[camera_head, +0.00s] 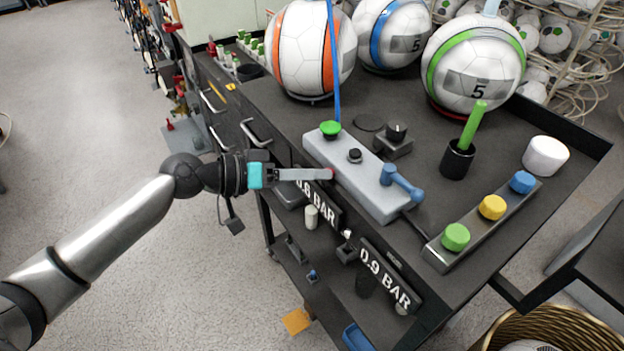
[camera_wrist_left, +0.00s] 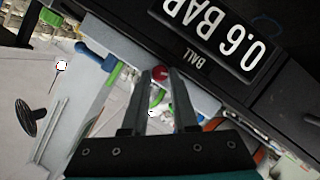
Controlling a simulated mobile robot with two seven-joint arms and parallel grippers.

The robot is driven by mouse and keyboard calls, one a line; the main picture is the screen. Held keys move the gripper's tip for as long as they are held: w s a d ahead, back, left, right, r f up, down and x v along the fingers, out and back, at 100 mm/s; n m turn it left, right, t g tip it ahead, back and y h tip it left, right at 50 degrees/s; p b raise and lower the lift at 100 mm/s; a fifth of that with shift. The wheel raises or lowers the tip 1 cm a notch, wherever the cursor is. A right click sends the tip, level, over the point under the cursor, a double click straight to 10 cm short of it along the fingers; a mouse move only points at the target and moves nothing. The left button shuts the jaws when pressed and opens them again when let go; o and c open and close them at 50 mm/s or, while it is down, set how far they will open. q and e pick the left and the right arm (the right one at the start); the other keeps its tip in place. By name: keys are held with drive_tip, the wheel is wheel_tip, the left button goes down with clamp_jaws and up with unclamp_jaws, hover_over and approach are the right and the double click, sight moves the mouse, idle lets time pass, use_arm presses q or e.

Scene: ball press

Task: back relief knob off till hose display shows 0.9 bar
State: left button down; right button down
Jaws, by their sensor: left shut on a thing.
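A small red knob (camera_head: 331,174) sticks out of the side of a grey manifold block (camera_head: 357,177). My left gripper (camera_head: 324,174) reaches in from the left and is shut on this knob. In the left wrist view the red knob (camera_wrist_left: 160,72) sits between the two fingertips (camera_wrist_left: 160,82). One display (camera_head: 389,274) on the cart's front edge reads 0.9 BAR; its small label is too small to read. The other display (camera_head: 320,203) reads 0.6 BAR, and in the left wrist view this display (camera_wrist_left: 212,35) is labelled BALL. My right gripper is not in view.
The block carries a green knob (camera_head: 330,129), a black knob (camera_head: 355,155) and a blue lever (camera_head: 402,183). An orange-striped ball (camera_head: 296,55) stands behind it, with a blue hose (camera_head: 334,80) nearby. A bar with colored buttons (camera_head: 480,228) lies to the right.

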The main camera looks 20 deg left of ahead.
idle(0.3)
use_arm(q)
drive_tip(key=c, duration=0.7)
unclamp_jaws()
